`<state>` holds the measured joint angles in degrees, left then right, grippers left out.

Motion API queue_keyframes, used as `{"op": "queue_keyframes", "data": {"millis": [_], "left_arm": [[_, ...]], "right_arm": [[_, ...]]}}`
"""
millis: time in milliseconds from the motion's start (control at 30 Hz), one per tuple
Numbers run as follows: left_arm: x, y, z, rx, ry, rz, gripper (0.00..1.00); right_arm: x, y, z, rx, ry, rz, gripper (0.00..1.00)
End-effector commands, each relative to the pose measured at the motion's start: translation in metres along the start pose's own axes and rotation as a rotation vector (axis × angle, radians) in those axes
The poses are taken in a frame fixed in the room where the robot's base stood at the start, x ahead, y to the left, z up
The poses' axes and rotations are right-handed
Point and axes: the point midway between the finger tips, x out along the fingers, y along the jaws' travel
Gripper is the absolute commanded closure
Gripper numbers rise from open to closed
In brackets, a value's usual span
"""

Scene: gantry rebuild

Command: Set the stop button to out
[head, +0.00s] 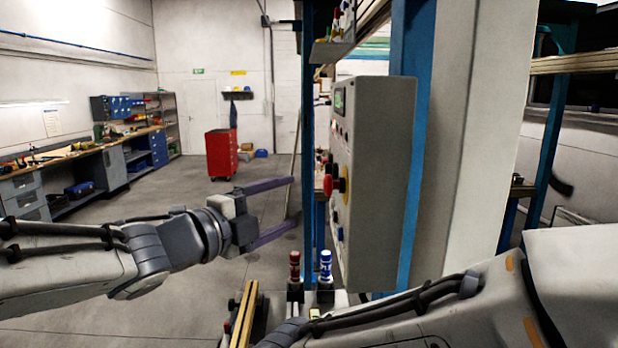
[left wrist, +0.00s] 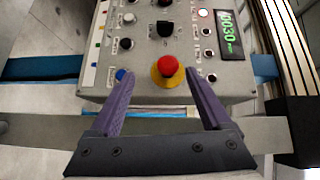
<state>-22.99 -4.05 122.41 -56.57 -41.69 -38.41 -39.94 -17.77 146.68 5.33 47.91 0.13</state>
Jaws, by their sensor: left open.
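The stop button (left wrist: 168,66) is a red mushroom head on a yellow collar. It sits on the grey control box, centred between my finger tips in the left wrist view. In the head view the stop button (head: 329,186) stands out from the left face of the control box (head: 383,170). My left gripper (head: 293,202) is open, with its two purple fingers pointing at the panel and apart from the button.
The panel carries several black knobs, small buttons and a green display (left wrist: 231,36). A blue post (head: 415,130) stands behind the box. Red and blue cylinders (head: 325,265) stand below it. A red tool cabinet (head: 221,154) and workbench are far back. The floor at left is clear.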

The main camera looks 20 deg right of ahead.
Motion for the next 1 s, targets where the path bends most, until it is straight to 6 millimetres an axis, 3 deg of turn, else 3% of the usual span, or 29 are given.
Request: {"op": "queue_keyframes", "data": {"millis": [267, 700, 1000], "left_arm": [[0.020, -0.013, -0.015, 0.079, 0.083, -0.029, 0.18], [0.095, -0.015, -0.020, 0.076, 0.079, -0.028, 0.18], [0.107, -0.013, -0.021, 0.077, 0.076, -0.029, 0.18]], "right_arm": [[-0.011, -0.001, -0.001, -0.001, 0.000, 0.000, 0.00], [-0.043, -0.003, -0.002, -0.007, 0.000, 0.000, 0.00], [-0.046, -0.003, -0.003, -0.008, 0.000, 0.000, 0.00]]}}
